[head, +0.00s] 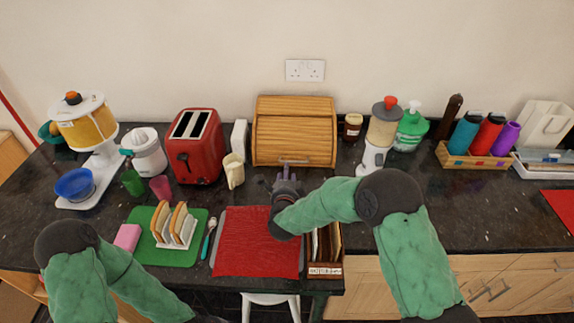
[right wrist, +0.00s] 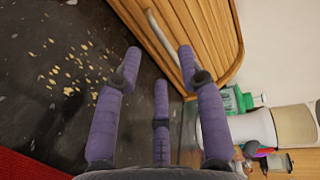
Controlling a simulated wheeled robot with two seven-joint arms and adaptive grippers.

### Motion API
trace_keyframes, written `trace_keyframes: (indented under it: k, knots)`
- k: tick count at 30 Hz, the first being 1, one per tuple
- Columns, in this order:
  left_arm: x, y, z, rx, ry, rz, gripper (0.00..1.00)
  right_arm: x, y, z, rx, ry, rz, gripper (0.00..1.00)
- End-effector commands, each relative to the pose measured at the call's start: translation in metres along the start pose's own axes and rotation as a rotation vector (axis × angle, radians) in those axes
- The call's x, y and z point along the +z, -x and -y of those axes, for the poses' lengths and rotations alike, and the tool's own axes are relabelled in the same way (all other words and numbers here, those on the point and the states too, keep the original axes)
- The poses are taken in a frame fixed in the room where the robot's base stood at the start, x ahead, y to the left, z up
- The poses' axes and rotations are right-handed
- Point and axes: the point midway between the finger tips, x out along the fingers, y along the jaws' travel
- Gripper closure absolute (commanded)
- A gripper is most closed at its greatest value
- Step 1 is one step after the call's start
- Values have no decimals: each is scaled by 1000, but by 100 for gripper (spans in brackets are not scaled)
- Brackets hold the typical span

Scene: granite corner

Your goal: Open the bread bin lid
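The wooden bread bin (head: 294,122) stands against the back wall with its slatted lid (head: 294,137) down. A grey bar handle (head: 296,162) runs along the lid's lower front edge. My right gripper (head: 286,181) is just in front of the bin, below the handle. In the right wrist view, its purple fingers (right wrist: 158,65) are spread open with nothing between them. The handle (right wrist: 160,38) lies ahead of the fingertips, nearest the right-hand finger; I cannot tell whether they touch. My left arm comes in at lower left, its gripper out of view.
A red toaster (head: 194,146) and a cream mug (head: 233,171) stand left of the bin. A jar (head: 352,127) and a blender (head: 380,135) stand to its right. A red mat (head: 257,243) and a toast rack (head: 174,226) lie nearer the front edge.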

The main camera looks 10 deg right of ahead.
Motion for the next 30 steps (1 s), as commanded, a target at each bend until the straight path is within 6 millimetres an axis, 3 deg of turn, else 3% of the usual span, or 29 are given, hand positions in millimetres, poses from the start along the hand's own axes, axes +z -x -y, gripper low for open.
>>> trace_keyframes:
  k: [6, 12, 18, 26, 30]
  knots:
    - [0, -8, 3, 0, 0, 0, 60, 0, -41, -2, 1, -2, -2, 60]
    - [0, -13, 4, 0, 0, 0, 60, 0, -68, -2, 0, 0, -1, 60]
    - [-1, -14, 5, 0, 0, 0, 60, 0, -79, -1, 0, 0, 1, 60]
    - [0, -14, 5, 0, 0, 0, 60, 0, -80, -1, 0, 0, 1, 60]
    - [-1, -14, 5, 0, 0, 0, 60, 0, -79, -1, 0, 0, 1, 94]
